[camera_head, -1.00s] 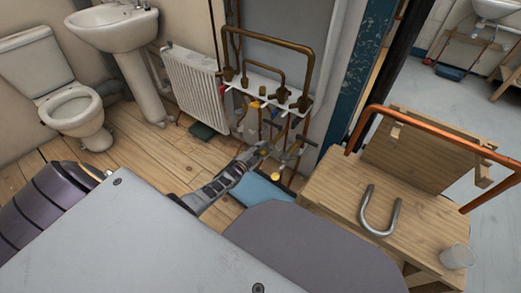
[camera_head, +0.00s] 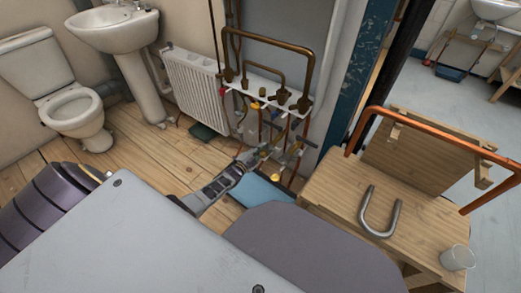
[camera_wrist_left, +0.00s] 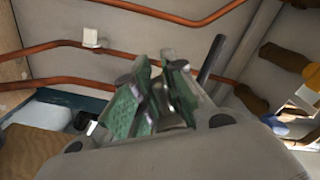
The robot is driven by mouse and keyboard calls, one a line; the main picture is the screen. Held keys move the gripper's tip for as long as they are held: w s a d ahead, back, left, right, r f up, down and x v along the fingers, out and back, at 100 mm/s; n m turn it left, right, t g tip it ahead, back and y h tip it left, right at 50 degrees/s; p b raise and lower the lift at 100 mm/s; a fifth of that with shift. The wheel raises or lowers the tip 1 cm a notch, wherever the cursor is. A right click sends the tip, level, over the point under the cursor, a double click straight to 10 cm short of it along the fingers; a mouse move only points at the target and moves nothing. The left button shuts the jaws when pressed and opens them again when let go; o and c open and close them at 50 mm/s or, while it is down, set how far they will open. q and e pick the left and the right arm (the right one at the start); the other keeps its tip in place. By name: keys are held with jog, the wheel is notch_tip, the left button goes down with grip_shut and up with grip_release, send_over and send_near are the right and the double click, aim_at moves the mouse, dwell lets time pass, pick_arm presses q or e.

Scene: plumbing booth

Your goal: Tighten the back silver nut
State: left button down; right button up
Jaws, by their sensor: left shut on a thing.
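My left gripper (camera_head: 275,148) reaches in from the left, low in front of the pipe rig. It also shows in the left wrist view (camera_wrist_left: 155,92), where its green-padded fingers are closed around a small silver-grey piece that looks like a nut. The fingers and pads hide most of this piece, and I cannot tell from the picture whether it is the back one. In the head view the piece is too small to make out. My right gripper is not in view.
The brown pipe loop (camera_head: 283,44) and white valve shelf (camera_head: 264,88) stand behind the gripper. A white radiator (camera_head: 194,88) is left of them. A wooden bench (camera_head: 335,205) at the right holds a grey U-shaped pipe (camera_head: 370,222) and a cup (camera_head: 457,257).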

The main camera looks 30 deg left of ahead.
aim_at(266, 149)
pick_arm(q)
jog(key=shift+a+r+m, duration=0.2)
jog(key=shift+r+m, duration=0.2)
jog(key=shift+m, duration=0.6)
jog(key=m, duration=0.1)
jog(key=r+m, duration=0.1)
jog(key=m, duration=0.1)
jog(key=shift+a+r+p, duration=0.15)
jog(key=shift+r+p, duration=0.15)
jog(key=shift+p, duration=0.1)
jog(key=r+m, duration=0.1)
jog(key=m, duration=0.3)
jog(key=shift+r, duration=0.35)
jog(key=shift+r+m, duration=0.4)
jog(key=shift+m, duration=0.4)
jog(key=shift+d+r+m, duration=0.4)
jog(key=shift+r+m, duration=0.05)
jog(key=shift+m, duration=0.65)
jog(key=shift+d+r+m, duration=0.1)
jog(key=shift+r+m, duration=0.05)
jog(key=shift+m, duration=0.25)
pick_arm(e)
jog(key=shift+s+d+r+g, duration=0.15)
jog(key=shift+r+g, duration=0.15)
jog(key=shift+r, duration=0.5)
